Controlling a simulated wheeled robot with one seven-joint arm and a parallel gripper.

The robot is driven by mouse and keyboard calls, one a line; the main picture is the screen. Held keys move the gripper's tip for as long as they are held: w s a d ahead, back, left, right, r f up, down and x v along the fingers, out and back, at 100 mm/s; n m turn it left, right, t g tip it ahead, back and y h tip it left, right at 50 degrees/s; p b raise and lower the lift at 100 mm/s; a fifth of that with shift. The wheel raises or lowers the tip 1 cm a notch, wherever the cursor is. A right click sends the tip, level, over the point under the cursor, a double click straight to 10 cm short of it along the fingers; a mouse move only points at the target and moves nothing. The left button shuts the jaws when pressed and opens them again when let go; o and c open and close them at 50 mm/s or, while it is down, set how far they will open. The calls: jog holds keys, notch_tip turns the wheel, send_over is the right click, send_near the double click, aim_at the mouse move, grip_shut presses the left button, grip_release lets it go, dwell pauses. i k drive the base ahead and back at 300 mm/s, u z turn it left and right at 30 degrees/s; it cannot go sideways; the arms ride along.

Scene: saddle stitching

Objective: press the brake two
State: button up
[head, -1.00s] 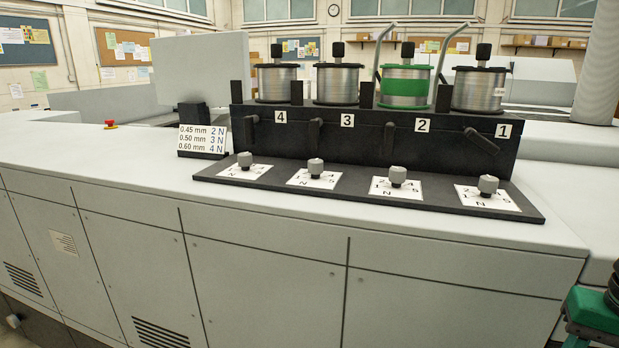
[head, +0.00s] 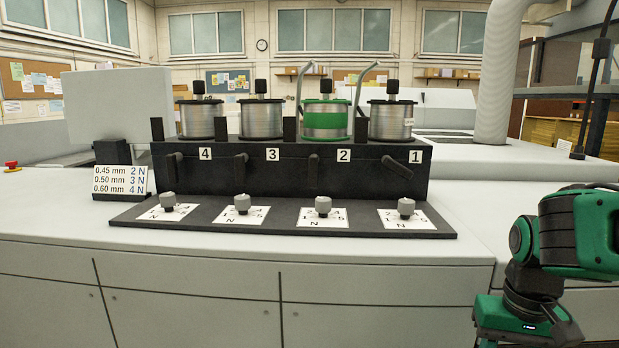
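The station labelled 2 (head: 344,155) is on the black stand (head: 290,190). Its black brake lever (head: 313,172) hangs straight down on the stand's front, left of the label. Above it is a wire spool (head: 326,119) with green flanges, with two bent grey rods rising beside it. Below, a grey knob (head: 323,205) sits on a white numbered dial card (head: 323,219). Part of my green and black arm shows at the right edge, well apart from the stand. My gripper is not in view.
Neighbouring levers include lever 3 (head: 240,167) and lever 1 (head: 397,167), which slants down to the right. A tension sign (head: 120,181) stands left of the stand. The white machine top (head: 60,215) is clear in front and to the right.

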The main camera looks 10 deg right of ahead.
aim_at(313, 159)
jog(key=k, duration=0.5)
jog(key=u, duration=2.75)
jog(key=i, duration=0.5)
jog(key=z, duration=1.6)
